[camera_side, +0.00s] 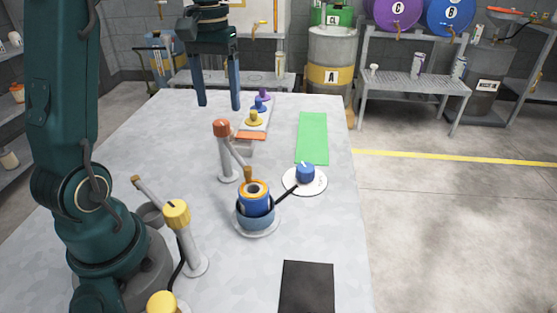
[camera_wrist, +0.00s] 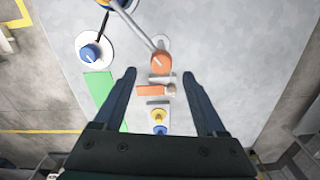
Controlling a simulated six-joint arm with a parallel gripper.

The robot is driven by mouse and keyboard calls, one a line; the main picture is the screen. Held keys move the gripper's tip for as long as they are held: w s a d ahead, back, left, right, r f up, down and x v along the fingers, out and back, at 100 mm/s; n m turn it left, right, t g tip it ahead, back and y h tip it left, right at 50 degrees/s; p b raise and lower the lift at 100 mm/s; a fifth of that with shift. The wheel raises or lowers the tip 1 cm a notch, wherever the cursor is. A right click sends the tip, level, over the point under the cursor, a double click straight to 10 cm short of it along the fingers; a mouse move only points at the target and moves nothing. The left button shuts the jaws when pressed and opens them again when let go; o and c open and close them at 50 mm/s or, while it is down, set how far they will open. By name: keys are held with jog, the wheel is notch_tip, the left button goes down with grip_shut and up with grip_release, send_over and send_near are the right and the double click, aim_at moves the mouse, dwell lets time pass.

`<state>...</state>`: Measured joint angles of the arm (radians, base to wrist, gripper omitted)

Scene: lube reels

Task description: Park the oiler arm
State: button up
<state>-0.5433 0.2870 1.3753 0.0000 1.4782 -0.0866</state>
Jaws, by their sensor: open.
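My gripper (camera_side: 220,105) is open and empty, high above the far part of the table; its fingers also show in the wrist view (camera_wrist: 159,76). A grey post with an orange cap (camera_side: 222,128) stands mid-table, nearer the camera than my gripper. Its thin arm (camera_side: 237,154) reaches to a tan tip over a blue can (camera_side: 256,204). The can sits in a blue-grey round holder (camera_side: 256,219). The orange cap (camera_wrist: 161,62) shows between my fingers. Which is the oiler arm carries no label.
A blue knob (camera_side: 305,172) stands on a white disc beside the can, with a dark rod between. A green strip (camera_side: 313,138), a black mat (camera_side: 307,285) and a rack with yellow (camera_side: 254,117), blue and purple knobs lie around. The right front table is otherwise clear.

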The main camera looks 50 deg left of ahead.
aim_at(221, 122)
jog(key=shift+f, duration=2.6)
grip_shut()
jog(key=shift+r, duration=0.1)
